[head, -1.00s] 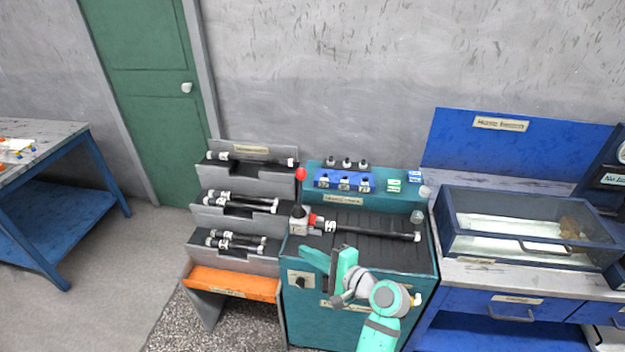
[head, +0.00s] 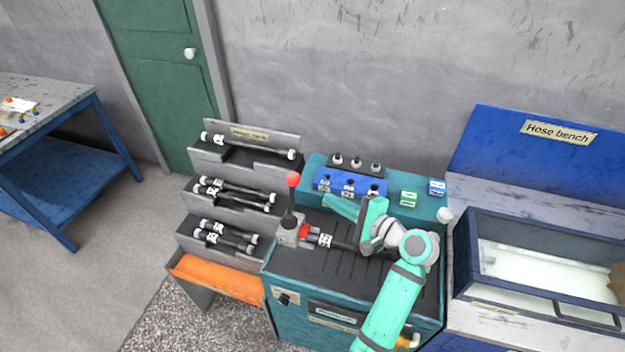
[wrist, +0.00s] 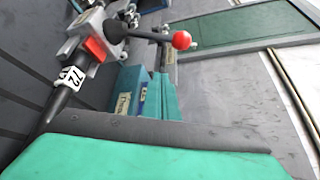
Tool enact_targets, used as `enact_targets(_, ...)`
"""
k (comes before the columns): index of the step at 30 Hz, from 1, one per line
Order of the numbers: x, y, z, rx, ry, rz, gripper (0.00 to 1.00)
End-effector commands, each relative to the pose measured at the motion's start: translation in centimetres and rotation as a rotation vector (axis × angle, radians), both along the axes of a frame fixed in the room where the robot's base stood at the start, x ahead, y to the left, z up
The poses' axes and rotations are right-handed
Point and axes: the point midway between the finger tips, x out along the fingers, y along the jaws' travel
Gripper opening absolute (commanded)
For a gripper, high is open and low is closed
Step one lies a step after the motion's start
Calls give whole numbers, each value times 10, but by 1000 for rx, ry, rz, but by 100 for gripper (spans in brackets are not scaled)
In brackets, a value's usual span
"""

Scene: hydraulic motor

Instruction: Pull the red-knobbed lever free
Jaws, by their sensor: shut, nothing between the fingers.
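The lever has a red knob (head: 293,179) on a thin dark rod and stands upright on a grey valve block (head: 288,231) at the left end of the black bench top. In the wrist view the red knob (wrist: 181,40) shows on its rod, clear of my fingers. A red collar (head: 304,231) joins the block to a black hose with a white tag (wrist: 72,77). My gripper (head: 336,204) is shut and empty, pointing left above the bench, right of the lever and apart from it. My arm hides part of the hose.
A grey stepped rack (head: 189,235) of black hoses stands left of the lever, with an orange tray (head: 215,279) below. A blue block (head: 349,181) with dark fittings sits behind the gripper. A glass-sided tank (head: 540,268) stands at the right.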

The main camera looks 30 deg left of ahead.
Motion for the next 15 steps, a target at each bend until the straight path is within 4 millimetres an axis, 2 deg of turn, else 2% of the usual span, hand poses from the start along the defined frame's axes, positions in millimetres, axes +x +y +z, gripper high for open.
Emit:
enact_targets(11, 0, 2, 0, -1, -1, 1, 0)
enact_targets(15, 1, 9, -2, 0, 0, 3, 0)
